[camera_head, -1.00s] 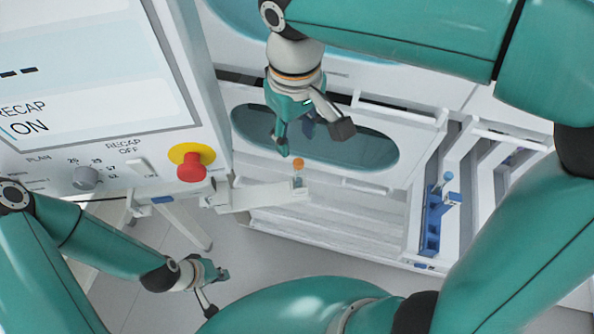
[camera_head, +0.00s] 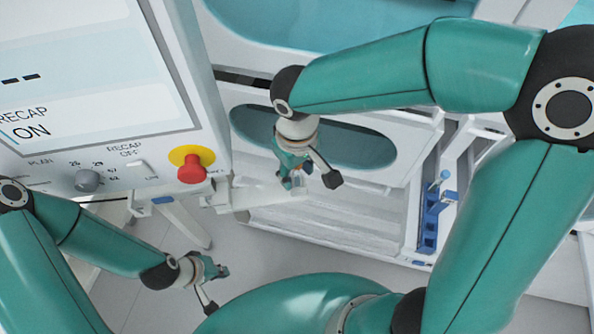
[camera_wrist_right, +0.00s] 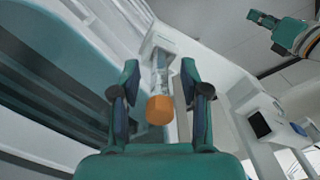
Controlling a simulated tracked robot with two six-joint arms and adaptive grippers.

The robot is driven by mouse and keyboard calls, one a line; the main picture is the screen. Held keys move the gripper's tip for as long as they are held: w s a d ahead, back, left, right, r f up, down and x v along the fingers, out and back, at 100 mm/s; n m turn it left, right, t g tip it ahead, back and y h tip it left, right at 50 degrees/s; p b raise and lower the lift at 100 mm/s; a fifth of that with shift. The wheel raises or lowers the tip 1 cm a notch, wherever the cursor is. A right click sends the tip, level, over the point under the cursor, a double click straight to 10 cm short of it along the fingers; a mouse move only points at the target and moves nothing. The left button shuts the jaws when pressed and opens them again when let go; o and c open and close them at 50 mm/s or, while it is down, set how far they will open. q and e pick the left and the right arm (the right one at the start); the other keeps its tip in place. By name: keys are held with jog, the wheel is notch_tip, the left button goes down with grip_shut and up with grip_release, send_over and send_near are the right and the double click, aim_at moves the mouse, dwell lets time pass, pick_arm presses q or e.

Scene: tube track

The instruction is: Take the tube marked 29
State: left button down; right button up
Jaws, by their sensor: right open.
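A tube with an orange cap (camera_wrist_right: 159,110) stands in a pale holder at the end of a white track arm (camera_head: 240,197). No number on it is readable. My right gripper (camera_head: 309,182) is open above the end of that arm, its fingers on either side of the tube. In the right wrist view, the orange cap shows between the open fingers (camera_wrist_right: 160,82), apart from both. In the head view the tube is mostly hidden by the gripper. My left gripper (camera_head: 216,288) is open and empty at the lower left, away from the tube.
A blue rack (camera_head: 430,226) holds a blue-capped tube (camera_head: 444,176) at right. A panel with a screen, a dial (camera_head: 87,181) and a red button (camera_head: 191,169) stands at left. White housing with an oval window (camera_head: 350,148) lies behind my right gripper.

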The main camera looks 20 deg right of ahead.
grip_shut()
jog(key=shift+r, duration=0.1)
dwell(0.3)
notch_tip(320, 180, up, 20)
dwell(0.8)
